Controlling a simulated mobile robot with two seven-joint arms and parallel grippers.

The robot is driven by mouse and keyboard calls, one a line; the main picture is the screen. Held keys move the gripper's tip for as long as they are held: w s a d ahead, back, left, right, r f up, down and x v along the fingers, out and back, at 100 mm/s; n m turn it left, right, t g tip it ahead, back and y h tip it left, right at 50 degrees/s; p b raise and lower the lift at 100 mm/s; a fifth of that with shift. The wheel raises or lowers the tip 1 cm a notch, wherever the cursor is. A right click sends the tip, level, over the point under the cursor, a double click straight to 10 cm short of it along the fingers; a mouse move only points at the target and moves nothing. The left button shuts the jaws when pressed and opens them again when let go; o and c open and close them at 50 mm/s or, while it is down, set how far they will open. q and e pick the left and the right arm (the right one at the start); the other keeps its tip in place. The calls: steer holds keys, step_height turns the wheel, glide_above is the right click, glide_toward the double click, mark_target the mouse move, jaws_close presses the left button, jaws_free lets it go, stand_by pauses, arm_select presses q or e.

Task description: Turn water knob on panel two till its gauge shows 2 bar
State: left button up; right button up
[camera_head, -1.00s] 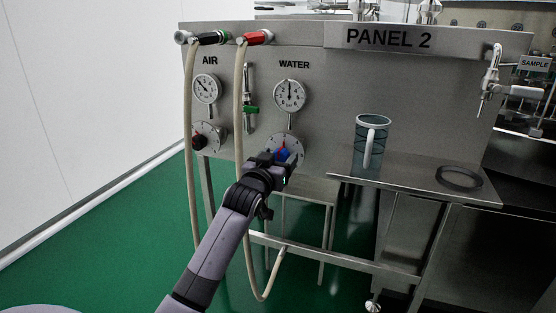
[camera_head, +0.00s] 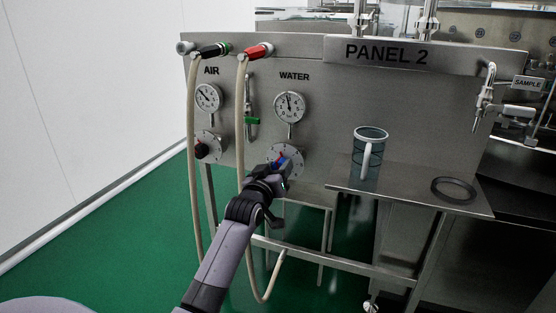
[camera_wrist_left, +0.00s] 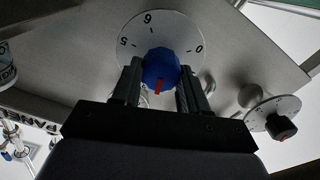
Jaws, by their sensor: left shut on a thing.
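The blue water knob (camera_head: 280,161) sits on a round white dial (camera_head: 297,156) under the WATER label of panel two. My left gripper (camera_head: 275,169) reaches it from below and is shut on it. In the left wrist view the knob (camera_wrist_left: 161,67) is between the two fingers (camera_wrist_left: 160,84), its red mark pointing toward the gripper's body. The water gauge (camera_head: 290,106) is above the knob. Its needle points nearly straight up, slightly left; the numbers are too small to read. My right gripper is not in view.
To the left are the air gauge (camera_head: 208,97) and air knob (camera_head: 202,150). Pale hoses (camera_head: 241,130) hang from the panel, one close to my left arm.

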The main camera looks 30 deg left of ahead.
arm_select(q)
steer(key=shift+r+n+p, duration=0.25)
steer(key=shift+n+p, duration=0.15)
steer(key=shift+n, duration=0.1)
steer(key=shift+n+p, duration=0.3)
steer(key=shift+p, duration=0.05)
steer(key=shift+a+f+n+p, duration=0.1)
steer(key=shift+f+n+p, duration=0.05)
steer(key=shift+n+p, duration=1.35)
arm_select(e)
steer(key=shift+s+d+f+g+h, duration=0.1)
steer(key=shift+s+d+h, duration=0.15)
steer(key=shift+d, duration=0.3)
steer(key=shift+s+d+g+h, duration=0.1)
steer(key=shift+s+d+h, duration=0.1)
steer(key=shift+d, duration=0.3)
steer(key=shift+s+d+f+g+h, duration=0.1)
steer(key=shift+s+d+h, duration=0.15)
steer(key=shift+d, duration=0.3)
arm_select(q)
steer(key=shift+n, duration=0.4)
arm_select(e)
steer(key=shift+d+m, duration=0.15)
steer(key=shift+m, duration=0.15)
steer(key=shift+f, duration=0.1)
arm_select(q)
steer(key=o, duration=1.1)
steer(key=shift+f, duration=0.1)
steer(key=shift+c, duration=0.2)
